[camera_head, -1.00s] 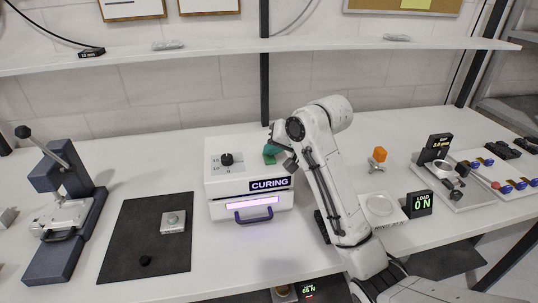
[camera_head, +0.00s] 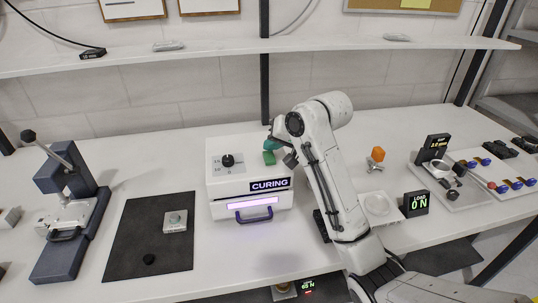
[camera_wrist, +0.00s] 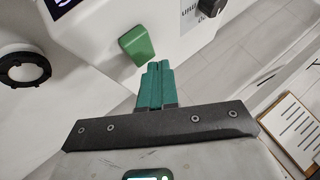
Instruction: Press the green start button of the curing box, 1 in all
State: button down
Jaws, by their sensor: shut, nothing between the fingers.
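The curing box (camera_head: 224,185) is a white box on the bench with a "CURING" label and a lit pink-violet strip on its front. Its green start button (camera_head: 269,158) sits at the top right of the box, beside the black dial. The button (camera_wrist: 137,43) shows whole in the wrist view as a green block. My gripper (camera_head: 272,145) has teal fingers and is at the button's back side in the head view. The exact gap cannot be told.
The black dial (camera_head: 228,160) stands on the box's top left. A dark mat (camera_head: 130,235) with a small grey block lies left of the box, and a lever press (camera_head: 65,210) stands farther left.

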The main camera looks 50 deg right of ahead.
aim_at(272, 157)
jog(key=shift+r, duration=0.1)
notch_tip(272, 157, up, 5)
jog(key=p, duration=0.5)
jog(key=shift+p, duration=0.3)
dwell(0.4)
jog(key=s+a+f+n+g, duration=0.1)
jog(key=s+a+f+n, duration=0.2)
jog(key=s+a+f, duration=0.45)
jog(key=s+a+f+n+g, duration=0.1)
jog(key=s+a+f+n, duration=0.1)
jog(key=s+a+f, duration=0.5)
jog(key=s+a+f+n+g+b, duration=0.1)
jog(key=s+f+g, duration=0.2)
jog(key=s+f, duration=0.4)
jog(key=s+a+f+n+g+b, duration=0.1)
jog(key=s+a+f+g+b, duration=0.1)
jog(key=s+f, duration=0.5)
jog(key=s+g, duration=0.1)
jog(key=s, duration=0.4)
jog(key=shift+s+f+n+h+b, duration=0.2)
jog(key=shift+f+n+h+b, duration=0.1)
jog(key=shift+n, duration=0.1)
